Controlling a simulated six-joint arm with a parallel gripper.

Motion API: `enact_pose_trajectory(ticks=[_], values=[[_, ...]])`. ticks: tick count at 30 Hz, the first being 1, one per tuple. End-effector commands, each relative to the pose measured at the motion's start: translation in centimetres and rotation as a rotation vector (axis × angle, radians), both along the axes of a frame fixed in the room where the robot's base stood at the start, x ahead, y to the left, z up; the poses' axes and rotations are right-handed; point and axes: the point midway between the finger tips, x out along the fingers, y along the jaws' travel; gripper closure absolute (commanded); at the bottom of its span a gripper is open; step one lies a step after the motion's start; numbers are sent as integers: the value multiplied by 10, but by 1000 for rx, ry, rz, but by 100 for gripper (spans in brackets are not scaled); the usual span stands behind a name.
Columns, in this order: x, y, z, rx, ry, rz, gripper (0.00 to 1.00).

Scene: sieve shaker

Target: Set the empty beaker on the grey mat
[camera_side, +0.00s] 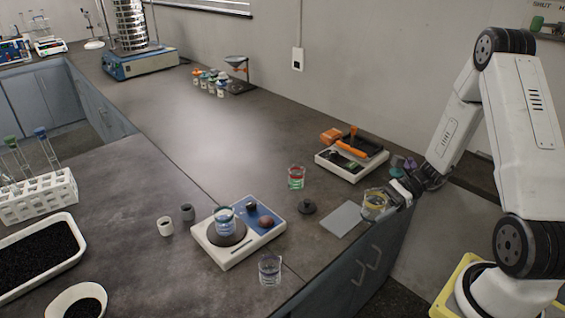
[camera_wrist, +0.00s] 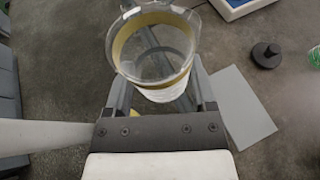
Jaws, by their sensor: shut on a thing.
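A clear beaker with a yellow band (camera_side: 375,203) is held between the fingers of my gripper (camera_side: 391,200), at the right end of the bench. In the wrist view the same beaker (camera_wrist: 152,55) looks upright and empty, and the fingers of my gripper (camera_wrist: 155,95) are shut on it from both sides. The grey mat (camera_side: 342,219) lies flat and bare on the bench, just left of the held beaker in the side view. In the wrist view the mat (camera_wrist: 242,108) lies to the right of the beaker and lower than it. The beaker appears raised above the bench.
A black knobbed disc (camera_side: 307,207) and a beaker with red and green (camera_side: 296,178) stand behind the mat. Another beaker (camera_side: 269,270) stands near the front edge.

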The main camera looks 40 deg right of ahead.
Motion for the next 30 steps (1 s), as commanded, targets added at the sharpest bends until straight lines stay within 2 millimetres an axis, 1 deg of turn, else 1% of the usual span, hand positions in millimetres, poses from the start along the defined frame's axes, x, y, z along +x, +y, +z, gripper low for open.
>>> enact_pose_trajectory(ticks=[1,3,6,10,14,17,20,30], values=[[-7,0,3,-1,1,-2,90],[-14,1,5,-1,1,-1,90],[-20,2,6,0,0,0,90],[-22,2,7,-1,0,1,90],[-20,2,6,0,0,2,90],[-14,0,3,-1,1,1,90],[-4,-3,-2,-1,1,3,90],[41,-16,-23,0,0,3,90]])
